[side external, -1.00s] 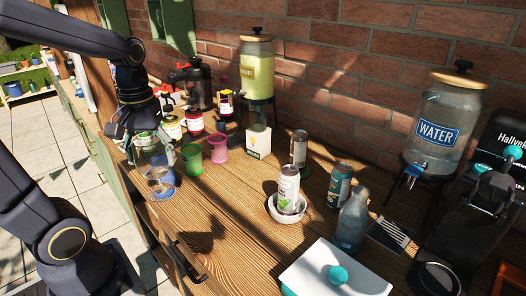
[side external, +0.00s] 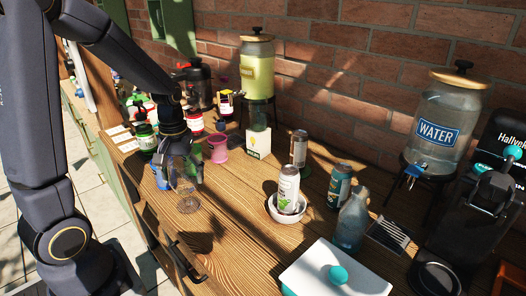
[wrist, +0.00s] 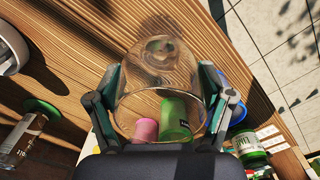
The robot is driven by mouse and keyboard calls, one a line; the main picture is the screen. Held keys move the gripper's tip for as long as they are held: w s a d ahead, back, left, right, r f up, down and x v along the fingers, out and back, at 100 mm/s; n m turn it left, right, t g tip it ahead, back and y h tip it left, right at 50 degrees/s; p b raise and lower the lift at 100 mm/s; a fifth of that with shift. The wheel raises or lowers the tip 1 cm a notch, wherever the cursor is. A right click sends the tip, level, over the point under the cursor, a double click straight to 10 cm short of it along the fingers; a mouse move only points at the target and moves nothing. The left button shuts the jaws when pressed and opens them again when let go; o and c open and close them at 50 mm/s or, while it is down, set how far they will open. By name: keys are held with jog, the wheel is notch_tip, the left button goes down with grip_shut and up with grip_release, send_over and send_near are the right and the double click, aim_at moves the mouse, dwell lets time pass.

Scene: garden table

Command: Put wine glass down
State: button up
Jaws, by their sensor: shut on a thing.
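The wine glass (side external: 186,184) is clear and upright near the front left of the wooden table (side external: 250,255). My gripper (side external: 180,162) is shut on its bowl from above. In the wrist view, the glass (wrist: 160,75) shows between the two fingers of my gripper (wrist: 163,105), its wide rim towards me and its foot farther away. The foot is at or just above the wood; I cannot tell whether it touches.
Behind the glass stand a pink cup (side external: 218,150) and a green cup (wrist: 175,116). To the right, a white bowl (side external: 286,215) holds a can (side external: 288,184). A bottle (side external: 350,222) and white-lidded box (side external: 318,278) stand farther right. Bare wood lies between glass and bowl.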

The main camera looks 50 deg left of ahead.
jog(key=shift+f, duration=0.1)
jog(key=o, duration=1.2)
jog(key=shift+c, duration=0.2)
notch_tip(320, 180, up, 11)
jog(key=s+d+r+m+t, duration=0.3)
jog(key=s+d+m+t, duration=0.2)
jog(key=d, duration=0.7)
jog(key=shift+s+m+t, duration=0.3)
jog(key=shift+s+m, duration=0.85)
jog(key=shift+m, duration=0.85)
jog(key=shift+r, duration=0.1)
